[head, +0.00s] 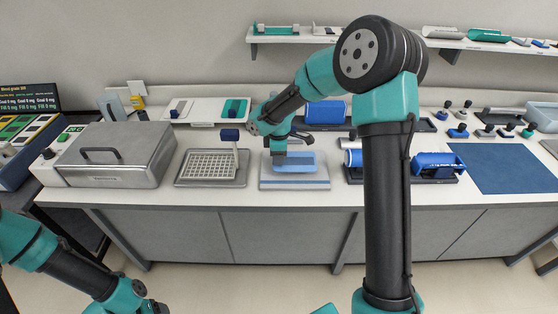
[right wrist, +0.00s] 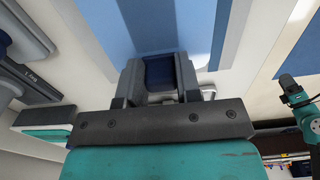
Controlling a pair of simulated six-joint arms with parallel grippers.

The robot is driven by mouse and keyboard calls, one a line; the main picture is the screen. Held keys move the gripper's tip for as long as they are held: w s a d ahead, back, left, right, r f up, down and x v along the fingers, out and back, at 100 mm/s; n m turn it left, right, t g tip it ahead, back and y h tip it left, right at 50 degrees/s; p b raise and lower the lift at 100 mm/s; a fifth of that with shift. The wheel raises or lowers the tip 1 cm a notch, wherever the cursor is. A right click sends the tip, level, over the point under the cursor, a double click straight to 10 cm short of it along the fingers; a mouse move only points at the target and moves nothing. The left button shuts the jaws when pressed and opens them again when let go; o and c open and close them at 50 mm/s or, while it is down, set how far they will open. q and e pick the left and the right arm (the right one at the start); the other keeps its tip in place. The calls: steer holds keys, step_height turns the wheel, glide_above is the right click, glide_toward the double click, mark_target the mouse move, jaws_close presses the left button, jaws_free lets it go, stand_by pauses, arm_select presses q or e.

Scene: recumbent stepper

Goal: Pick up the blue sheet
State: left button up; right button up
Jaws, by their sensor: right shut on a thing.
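A light blue sheet (head: 300,161) lies over a flat pale board with blue stripes (head: 293,184) in the middle of the counter in the head view. My right gripper (head: 280,154) is right above it, pointing down. In the right wrist view my right gripper (right wrist: 158,75) is shut on a dark blue block-like piece (right wrist: 159,71), with a light blue surface (right wrist: 150,25) just beyond. Whether the dark piece is part of the sheet cannot be told. My left arm shows at the lower left of the head view, but its gripper is out of view.
A wire-grid tray (head: 208,166) with an upright dark-blue-topped handle stands left of the board. A grey lidded box (head: 115,153) is further left. Blue rollers (head: 438,163) and a dark blue mat (head: 503,168) are to the right. A wall shelf runs above.

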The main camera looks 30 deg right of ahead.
steer(key=shift+s+a+r, duration=0.1)
steer(key=shift+s+r, duration=0.15)
steer(key=shift+r, duration=0.15)
steer(key=s+a, duration=0.3)
steer(key=s, duration=0.4)
steer(key=s+a+r, duration=0.1)
steer(key=s+a, duration=0.3)
steer(key=s, duration=0.2)
steer(key=shift+s+r, duration=0.15)
steer(key=shift+s, duration=0.25)
